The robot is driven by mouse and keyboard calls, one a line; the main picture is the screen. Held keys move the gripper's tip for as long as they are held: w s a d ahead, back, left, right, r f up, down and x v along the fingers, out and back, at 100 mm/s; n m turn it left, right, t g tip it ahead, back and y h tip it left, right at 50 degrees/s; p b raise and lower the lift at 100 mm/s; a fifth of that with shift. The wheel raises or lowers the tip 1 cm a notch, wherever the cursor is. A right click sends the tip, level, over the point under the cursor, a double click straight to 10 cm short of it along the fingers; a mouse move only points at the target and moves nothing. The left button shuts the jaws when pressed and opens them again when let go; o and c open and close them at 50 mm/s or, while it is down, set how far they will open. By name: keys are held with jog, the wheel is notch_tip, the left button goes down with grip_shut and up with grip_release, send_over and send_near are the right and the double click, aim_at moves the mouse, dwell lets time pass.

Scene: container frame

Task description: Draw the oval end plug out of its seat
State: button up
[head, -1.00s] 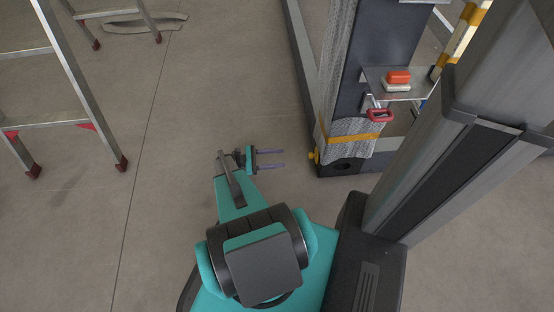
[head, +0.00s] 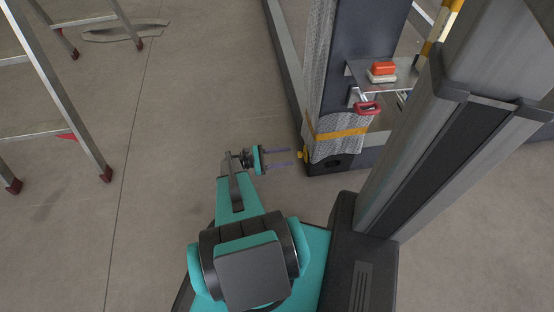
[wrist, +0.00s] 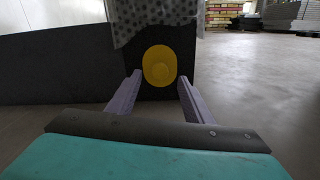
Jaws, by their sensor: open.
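The oval end plug (wrist: 160,66) is yellow and sits in the dark end face of the frame (wrist: 135,83), straight ahead between my fingers in the wrist view.
Bubble wrap (head: 340,139) with a yellow strap hangs just above the plug. A small shelf (head: 397,79) holds an orange-and-white block (head: 382,71), with a red-handled clamp (head: 367,107) below. A ladder (head: 75,115) stands at left. The floor between is clear.

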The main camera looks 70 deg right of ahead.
aim_at(305, 154)
jog(key=shift+b+x, duration=0.65)
jog(key=shift+x, duration=1.9)
jog(key=c, duration=1)
